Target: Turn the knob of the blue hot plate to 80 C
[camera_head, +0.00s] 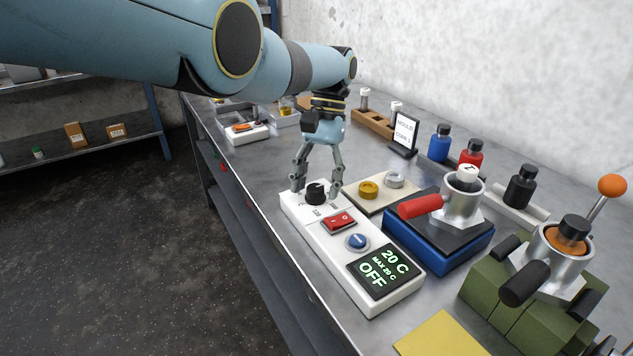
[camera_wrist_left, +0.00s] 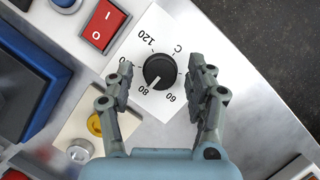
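The white control box (camera_head: 330,240) of the hot plate carries a black knob (camera_head: 315,193), a red switch, a blue button and a display (camera_head: 383,271) reading 20 C, MAX 20 C, OFF. The blue hot plate (camera_head: 437,243) stands beside it. My left gripper (camera_head: 317,191) points down over the knob, open, with one finger on each side. Gaps show between the fingers and the knob in the wrist view (camera_wrist_left: 160,88). My right gripper is out of view.
A metal pot (camera_head: 462,205) with a red handle stands on the blue hot plate. Yellow and silver caps (camera_head: 369,190) lie on a pad near the gripper. A green block (camera_head: 510,305) with another pot is at right. Several bottles stand along the back.

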